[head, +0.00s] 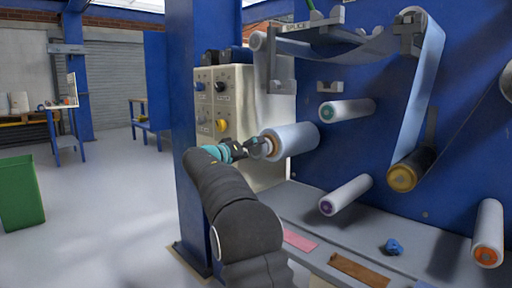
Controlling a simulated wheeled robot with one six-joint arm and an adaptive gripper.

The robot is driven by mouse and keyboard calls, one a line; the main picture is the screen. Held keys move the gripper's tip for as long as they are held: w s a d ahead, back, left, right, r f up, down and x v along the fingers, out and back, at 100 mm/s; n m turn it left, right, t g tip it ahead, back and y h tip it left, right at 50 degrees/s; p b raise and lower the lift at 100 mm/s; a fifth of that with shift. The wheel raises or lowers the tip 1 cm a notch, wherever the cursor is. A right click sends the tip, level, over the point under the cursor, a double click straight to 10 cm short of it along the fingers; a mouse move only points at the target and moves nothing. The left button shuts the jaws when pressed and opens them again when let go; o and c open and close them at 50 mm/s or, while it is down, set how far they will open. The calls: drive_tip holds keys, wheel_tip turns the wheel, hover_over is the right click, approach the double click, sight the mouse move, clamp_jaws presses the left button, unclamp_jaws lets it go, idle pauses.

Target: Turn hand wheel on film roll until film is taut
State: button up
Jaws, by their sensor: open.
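A pale blue film roll (297,138) sticks out from the blue machine panel. Its near end shows an orange-brown hub (269,147); I cannot make out a separate hand wheel there. My gripper (258,147) is open at this near end, close to the hub, and partly hides it. I cannot tell whether the fingers touch it. The film (424,85) runs from the upper right roller down to a yellow-ended roller (402,178). At the top, a grey band (340,52) between the upper rollers appears to sag.
A control box (222,104) with knobs stands just behind my gripper. A purple-ended roller (347,194) and an orange-ended roller (488,232) stick out lower right. A blue object (393,247) lies on the grey ledge. A blue post (190,70) stands left; floor beyond is open.

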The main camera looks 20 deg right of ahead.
drive_tip(key=shift+x, duration=0.85)
drive_tip(key=c, duration=1)
drive_tip(key=shift+c, duration=0.2)
drive_tip(key=n+p, duration=0.1)
drive_tip(key=n, duration=0.3)
drive_tip(key=shift+n+p, duration=0.35)
drive_tip(key=shift+n, duration=0.05)
drive_tip(key=n, duration=0.1)
drive_tip(key=n+p, duration=0.1)
drive_tip(key=n, duration=0.1)
drive_tip(key=n+p, duration=0.1)
drive_tip(key=shift+w+f+n, duration=0.1)
drive_tip(key=shift+f+n, duration=0.15)
drive_tip(key=shift+n, duration=0.15)
